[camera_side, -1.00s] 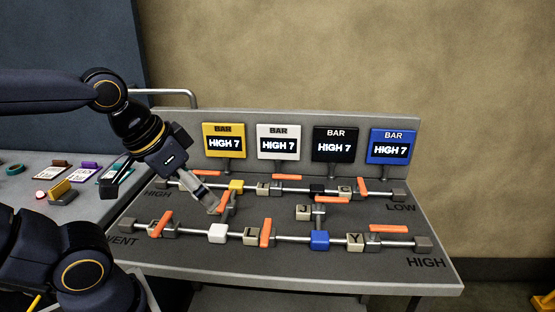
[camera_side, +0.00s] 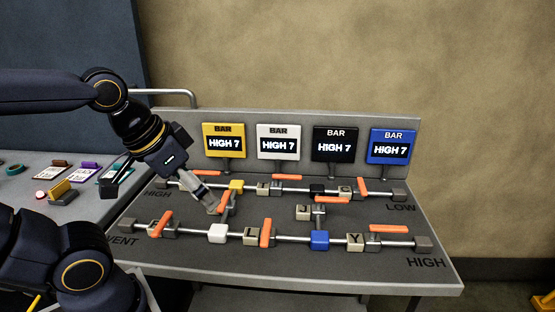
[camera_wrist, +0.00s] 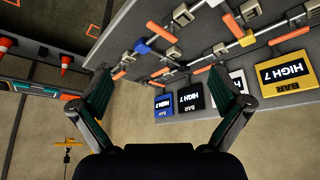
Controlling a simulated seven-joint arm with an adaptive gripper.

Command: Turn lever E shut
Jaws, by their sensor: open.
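Several orange levers sit on lettered valve blocks along the pipes of the grey jig. My gripper (camera_side: 212,204) is low over the left part of the jig, beside an orange lever (camera_side: 226,203) that stands crosswise between the two pipe rows.
Yellow (camera_side: 224,141), white (camera_side: 278,142), black (camera_side: 335,144) and blue (camera_side: 392,146) displays all read HIGH 7. Other levers stand close by, including one at front left (camera_side: 161,224) and one on the front pipe (camera_side: 265,233). A side table with cards is at left.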

